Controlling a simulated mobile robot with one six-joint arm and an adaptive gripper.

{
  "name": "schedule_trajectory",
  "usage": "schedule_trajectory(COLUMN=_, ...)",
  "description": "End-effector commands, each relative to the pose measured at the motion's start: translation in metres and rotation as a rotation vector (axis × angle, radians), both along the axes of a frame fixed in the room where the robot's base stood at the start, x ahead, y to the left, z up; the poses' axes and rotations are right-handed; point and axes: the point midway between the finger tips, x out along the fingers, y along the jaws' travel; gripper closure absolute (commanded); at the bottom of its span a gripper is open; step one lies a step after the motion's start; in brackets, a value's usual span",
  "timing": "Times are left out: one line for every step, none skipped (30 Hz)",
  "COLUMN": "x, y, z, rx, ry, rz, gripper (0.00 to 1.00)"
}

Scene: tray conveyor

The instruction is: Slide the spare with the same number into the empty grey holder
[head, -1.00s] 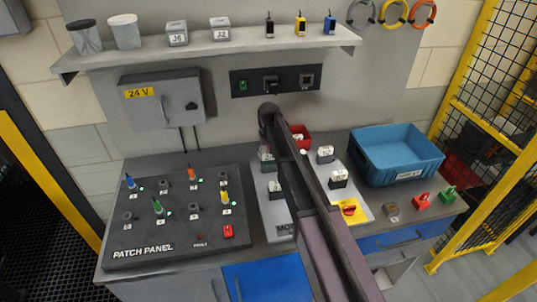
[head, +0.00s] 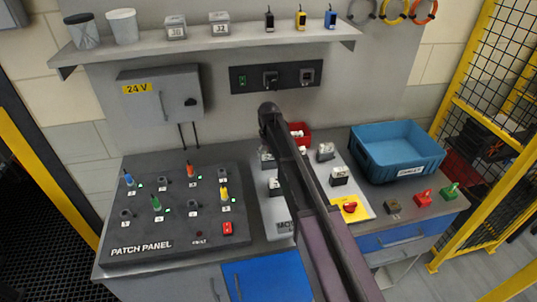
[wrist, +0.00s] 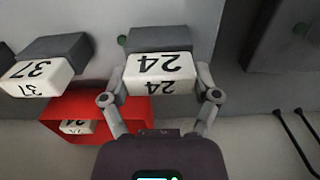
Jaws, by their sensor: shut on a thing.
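In the wrist view, my gripper (wrist: 162,76) is shut on a white block marked 24 (wrist: 158,87), with a finger on each side. A dark grey holder (wrist: 160,40) lies directly beyond the block and touches or nearly touches it; I cannot tell how far the block is inside. To the left, a white block marked 37 (wrist: 38,76) sits at another dark grey holder (wrist: 55,48). In the head view, my arm hides my gripper and the held block.
A red bin (wrist: 112,105) with a white block in it stands close to my left finger; it also shows in the head view (head: 306,129). Other white-topped modules (head: 339,176) stand right of my arm. A blue crate (head: 395,160) and patch panel (head: 170,225) flank the module board.

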Motion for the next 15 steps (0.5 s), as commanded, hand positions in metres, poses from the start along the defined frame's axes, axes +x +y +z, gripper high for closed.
schedule_trajectory(x=-0.0003, y=-0.0002, z=-0.002, rx=0.0, ry=0.001, rz=0.0, gripper=0.69)
schedule_trajectory(x=-0.0003, y=-0.0002, z=-0.0024, rx=0.0, ry=0.001, rz=0.0, gripper=0.69)
schedule_trajectory(x=-0.0003, y=-0.0002, z=-0.0029, rx=0.0, ry=0.001, rz=0.0, gripper=0.69)
schedule_trajectory(x=-0.0003, y=-0.0002, z=-0.002, rx=0.0, ry=0.001, rz=0.0, gripper=0.12)
schedule_trajectory(x=-0.0004, y=-0.0002, z=-0.0018, rx=0.0, ry=0.001, rz=0.0, gripper=0.03)
schedule_trajectory(x=-0.0004, y=-0.0002, z=-0.0018, rx=0.0, ry=0.001, rz=0.0, gripper=0.0)
schedule_trajectory(x=-0.0003, y=-0.0002, z=-0.0018, rx=0.0, ry=0.001, rz=0.0, gripper=0.0)
schedule_trajectory(x=-0.0003, y=-0.0002, z=-0.0018, rx=0.0, ry=0.001, rz=0.0, gripper=0.0)
schedule_trajectory(x=-0.0003, y=-0.0002, z=-0.0018, rx=0.0, ry=0.001, rz=0.0, gripper=0.0)
schedule_trajectory(x=-0.0003, y=-0.0002, z=-0.0018, rx=0.0, ry=0.001, rz=0.0, gripper=0.0)
schedule_trajectory(x=-0.0003, y=-0.0002, z=-0.0018, rx=0.0, ry=0.001, rz=0.0, gripper=0.0)
schedule_trajectory(x=-0.0003, y=-0.0001, z=-0.0017, rx=0.0, ry=0.001, rz=0.0, gripper=0.0)
schedule_trajectory(x=-0.0003, y=-0.0001, z=-0.0017, rx=0.0, ry=0.001, rz=0.0, gripper=0.0)
schedule_trajectory(x=-0.0003, y=-0.0001, z=-0.0017, rx=0.0, ry=0.001, rz=0.0, gripper=0.0)
schedule_trajectory(x=-0.0003, y=-0.0001, z=-0.0017, rx=0.0, ry=0.001, rz=0.0, gripper=0.0)
